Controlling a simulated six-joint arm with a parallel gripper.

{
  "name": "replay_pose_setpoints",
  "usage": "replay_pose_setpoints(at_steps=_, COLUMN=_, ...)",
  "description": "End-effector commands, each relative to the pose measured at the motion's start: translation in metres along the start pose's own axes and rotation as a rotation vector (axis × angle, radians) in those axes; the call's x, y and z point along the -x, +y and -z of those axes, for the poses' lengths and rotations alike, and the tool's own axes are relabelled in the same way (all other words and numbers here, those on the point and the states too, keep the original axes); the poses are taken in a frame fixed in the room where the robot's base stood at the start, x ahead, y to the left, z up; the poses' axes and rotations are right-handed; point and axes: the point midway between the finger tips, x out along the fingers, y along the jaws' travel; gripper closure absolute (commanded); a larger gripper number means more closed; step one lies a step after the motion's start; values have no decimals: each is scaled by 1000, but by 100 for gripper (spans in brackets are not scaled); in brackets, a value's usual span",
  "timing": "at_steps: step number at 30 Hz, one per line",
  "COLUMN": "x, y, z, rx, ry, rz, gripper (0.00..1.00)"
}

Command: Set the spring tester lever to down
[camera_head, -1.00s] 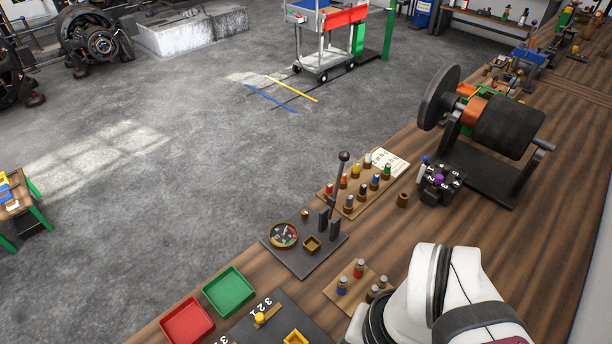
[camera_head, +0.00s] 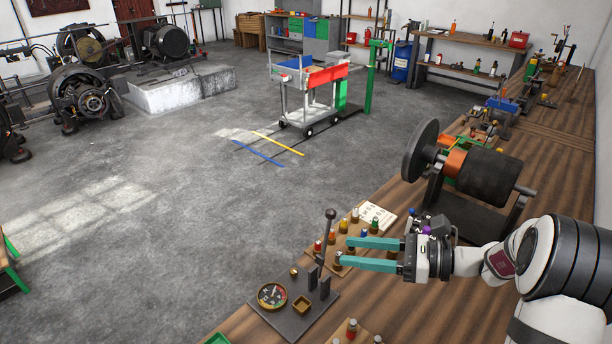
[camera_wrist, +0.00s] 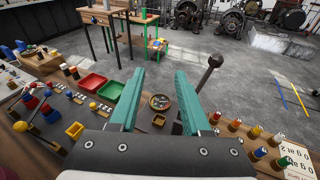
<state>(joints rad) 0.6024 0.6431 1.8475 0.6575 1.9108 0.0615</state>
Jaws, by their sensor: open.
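The spring tester is a dark plate (camera_head: 290,321) at the bench's left edge, with a round dial (camera_head: 272,296) and a small brass-coloured square cup (camera_head: 302,304). Its lever (camera_head: 326,240) is a dark rod with a round black knob, standing nearly upright between two dark posts. My gripper (camera_head: 345,252) has two teal fingers, open and empty, pointing left just right of the lever and apparently apart from it. In the wrist view the lever knob (camera_wrist: 215,61) shows right of my gripper (camera_wrist: 160,74), outside the fingers; the right finger hides the lower rod. The dial (camera_wrist: 160,102) shows between the fingers.
A board with several coloured pegs (camera_head: 356,215) lies beneath and behind my gripper. A drum machine (camera_head: 480,155) stands farther back on the bench. More pegs (camera_head: 351,328) sit near the front. Red (camera_wrist: 92,82) and green trays lie left in the wrist view. Open floor lies beyond the bench edge.

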Motion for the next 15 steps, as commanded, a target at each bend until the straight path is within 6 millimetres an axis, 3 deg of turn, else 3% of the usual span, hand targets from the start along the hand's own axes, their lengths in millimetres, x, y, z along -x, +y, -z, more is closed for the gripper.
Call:
replay_pose_setpoints(at_steps=1, x=15, y=-24, z=12, rx=-60, ry=-71, rz=73, gripper=53)
replay_pose_setpoints(at_steps=3, x=32, y=-48, z=22, rx=-113, ry=-151, rz=153, gripper=53)
replay_pose_setpoints(at_steps=6, x=41, y=-62, z=28, rx=-143, ry=-202, rz=202, gripper=53)
replay_pose_setpoints(at_steps=10, x=20, y=-67, z=24, rx=-143, ry=-206, rz=202, gripper=53)
replay_pose_setpoints(at_steps=15, x=-26, y=-76, z=15, rx=-143, ry=-203, rz=199, gripper=53)
